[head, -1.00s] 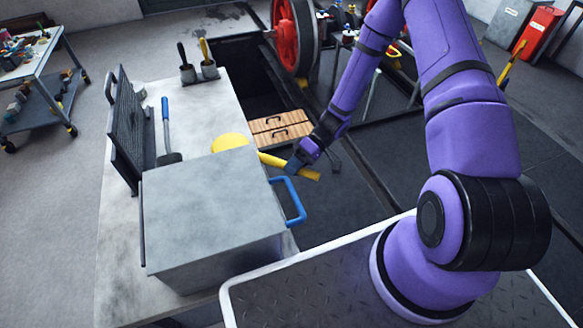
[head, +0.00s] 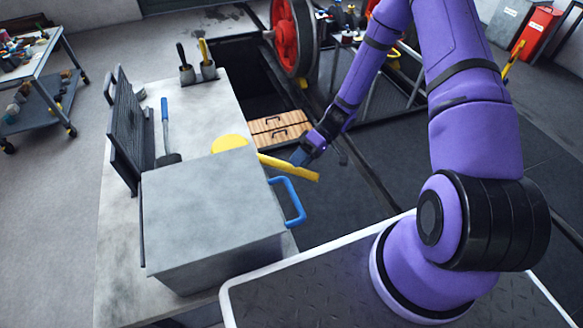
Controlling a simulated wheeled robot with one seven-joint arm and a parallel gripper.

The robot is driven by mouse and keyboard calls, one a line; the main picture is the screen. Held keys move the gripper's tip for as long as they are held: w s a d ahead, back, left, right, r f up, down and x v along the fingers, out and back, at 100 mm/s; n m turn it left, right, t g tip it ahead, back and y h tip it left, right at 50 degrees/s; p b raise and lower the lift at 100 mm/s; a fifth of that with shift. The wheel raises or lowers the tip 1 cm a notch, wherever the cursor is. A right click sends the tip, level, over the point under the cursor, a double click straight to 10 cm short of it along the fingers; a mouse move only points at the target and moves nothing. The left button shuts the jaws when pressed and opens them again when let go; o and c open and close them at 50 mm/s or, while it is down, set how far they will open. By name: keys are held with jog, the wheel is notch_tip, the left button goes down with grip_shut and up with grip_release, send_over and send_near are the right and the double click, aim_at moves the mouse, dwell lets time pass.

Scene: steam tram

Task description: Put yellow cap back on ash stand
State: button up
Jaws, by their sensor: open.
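A yellow round piece (head: 229,144) shows behind the grey metal box on the bench, its lower part hidden by the box. A yellow bar (head: 290,168) sticks out to the right past the bench edge, in line with the round piece; the box hides whether they join. One of these may be the yellow cap; I cannot tell which. No ash stand can be made out for certain. My gripper (head: 298,158) is open, just above the bar near its outer end. It appears slightly apart from the bar, with nothing visible in it.
A dark upright grate (head: 128,130) and a blue-handled shovel (head: 167,130) are on the left.

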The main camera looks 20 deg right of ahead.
jog(key=v, duration=0.9)
jog(key=s+r+m+t+h, duration=0.1)
jog(key=s+r+h, duration=0.25)
jog(key=r, duration=0.95)
jog(key=s+r+m+t+h, duration=0.15)
jog(key=r+h, duration=0.25)
jog(key=r, duration=1)
jog(key=s+r+m+t+h, duration=0.3)
jog(key=s+r+t, duration=0.3)
jog(key=s+r, duration=0.9)
jog(key=shift+s+m+h, duration=0.35)
jog(key=shift+s+m, duration=0.2)
jog(key=shift+s, duration=1.2)
jog(key=shift+d+r, duration=0.1)
jog(key=shift+d, duration=0.05)
